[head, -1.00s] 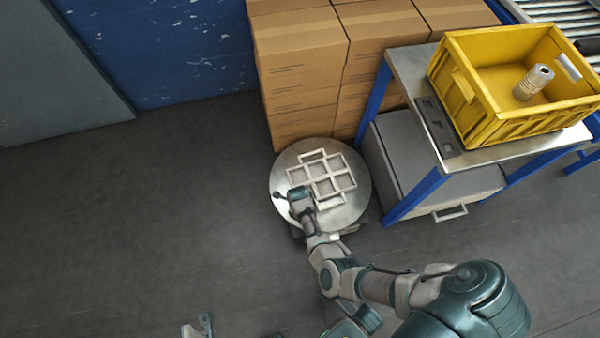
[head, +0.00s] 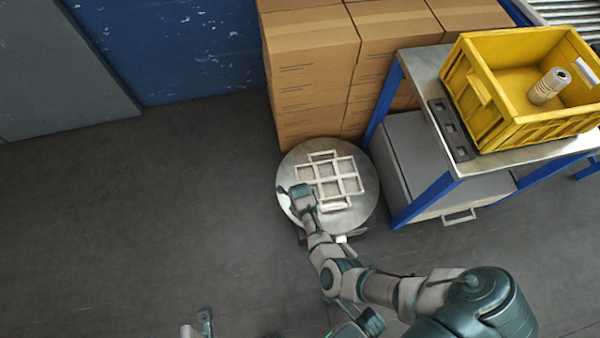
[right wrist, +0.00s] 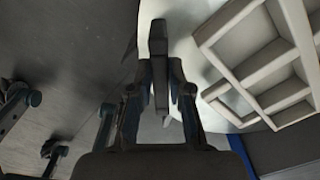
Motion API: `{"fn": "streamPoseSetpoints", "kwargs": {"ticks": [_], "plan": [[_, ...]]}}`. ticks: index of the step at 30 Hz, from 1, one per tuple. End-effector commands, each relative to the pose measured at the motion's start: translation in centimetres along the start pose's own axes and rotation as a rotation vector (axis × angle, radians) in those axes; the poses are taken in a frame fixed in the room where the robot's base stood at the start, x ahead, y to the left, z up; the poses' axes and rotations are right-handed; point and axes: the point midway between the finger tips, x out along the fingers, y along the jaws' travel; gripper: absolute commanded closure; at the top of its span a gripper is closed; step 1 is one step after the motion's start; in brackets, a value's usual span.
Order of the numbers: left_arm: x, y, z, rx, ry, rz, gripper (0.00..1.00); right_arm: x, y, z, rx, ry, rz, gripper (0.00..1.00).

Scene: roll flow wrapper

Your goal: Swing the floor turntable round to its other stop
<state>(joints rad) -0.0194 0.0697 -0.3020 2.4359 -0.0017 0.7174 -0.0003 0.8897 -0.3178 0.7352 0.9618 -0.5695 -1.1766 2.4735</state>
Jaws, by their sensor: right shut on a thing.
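The floor turntable (head: 366,203) is a round grey metal disc low on the floor, with a pale lattice frame (head: 326,180) lying on top. My right gripper (head: 289,191) is at the disc's left edge. In the right wrist view, my right gripper (right wrist: 159,80) is shut on a dark upright handle (right wrist: 158,42) at the pale disc's edge, with the lattice frame to the right. The handle's lower part is hidden between the fingers. My left gripper (head: 198,325) shows only partly at the bottom edge of the head view, away from the turntable; its opening is unclear.
Stacked cardboard boxes (head: 312,60) stand close behind the turntable. A blue-legged table (head: 420,62) with a yellow crate (head: 510,130) holding a can (head: 548,88) stands close on its right, over a grey cabinet (head: 408,150). The floor (head: 150,220) on the left is clear.

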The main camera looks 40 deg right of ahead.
Motion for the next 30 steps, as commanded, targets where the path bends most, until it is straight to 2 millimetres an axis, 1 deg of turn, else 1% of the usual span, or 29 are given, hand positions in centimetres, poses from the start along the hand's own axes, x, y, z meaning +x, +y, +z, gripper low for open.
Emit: {"fn": "streamPoseSetpoints", "kwargs": {"ticks": [1,2,3,4,11,13,17,20,27,30], "plan": [[-0.1,0.0,0.0,0.0,-0.002,-0.001,0.54,0.0,-0.2,0.1,0.005,-0.004,-0.003,0.79],[-0.1,0.0,0.0,0.0,-0.002,-0.001,0.54,0.0,-0.2,0.1,0.005,-0.004,-0.003,0.71],[-0.1,0.0,0.1,-0.001,-0.004,-0.001,0.54,0.0,-0.2,0.1,0.004,-0.004,-0.003,0.61],[-0.1,0.0,0.1,-0.001,-0.005,-0.002,0.54,0.0,-0.1,0.1,0.004,-0.004,-0.003,0.56],[-0.3,0.0,0.3,-0.001,-0.012,-0.004,0.54,-0.1,-0.1,0.1,0.002,-0.004,-0.002,0.56],[-0.4,0.0,0.0,0.0,-0.01,-0.006,0.54,-0.1,-0.1,0.1,0.001,-0.004,-0.002,0.56],[-0.3,0.1,-0.2,0.0,-0.006,-0.004,0.54,-1.1,0.0,0.2,0.002,-0.005,-0.002,0.56],[-0.3,0.1,-0.2,0.0,-0.006,-0.003,0.54,-2.5,0.0,0.2,0.002,-0.006,-0.002,0.56],[-0.2,0.1,-0.2,0.0,-0.005,-0.002,0.54,-7.8,-0.2,0.1,0.003,-0.004,-0.006,0.56],[-0.2,0.1,-0.2,0.0,-0.005,-0.002,0.54,-9.7,-0.2,0.1,0.002,-0.004,-0.004,0.56]]}}
